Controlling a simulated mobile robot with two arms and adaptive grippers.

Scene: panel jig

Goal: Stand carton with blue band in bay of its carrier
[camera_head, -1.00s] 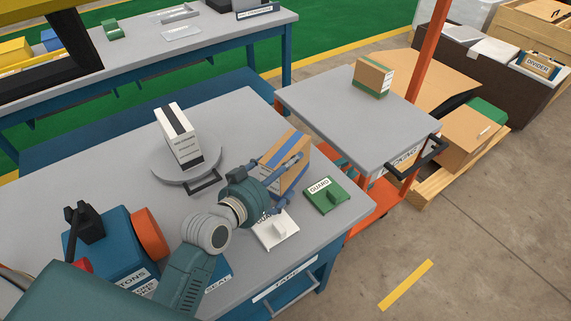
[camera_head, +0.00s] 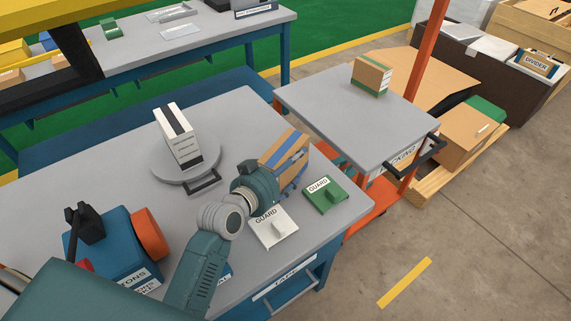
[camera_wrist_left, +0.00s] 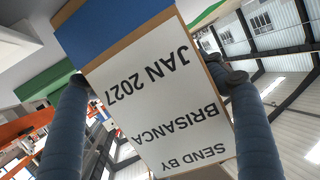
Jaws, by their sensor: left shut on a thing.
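The carton with the blue band (camera_head: 291,147) is a brown box at the right part of the workbench. In the left wrist view the carton (camera_wrist_left: 160,95) fills the middle, with its blue band at the top and a white label reading upside down. My left gripper (camera_head: 287,173) is shut on this carton, with a finger along each side in the wrist view. The carton looks tilted in the head view; I cannot tell whether its base touches the bench. No carrier with bays can be made out for certain. My right gripper is not seen.
A white carton with a black band (camera_head: 178,136) stands on a round grey plate (camera_head: 160,175) with a handle. A white guard plate (camera_head: 275,241) and a green guard plate (camera_head: 325,195) lie near the held carton. A green-banded carton (camera_head: 371,76) stands on the grey-topped cart (camera_head: 330,105).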

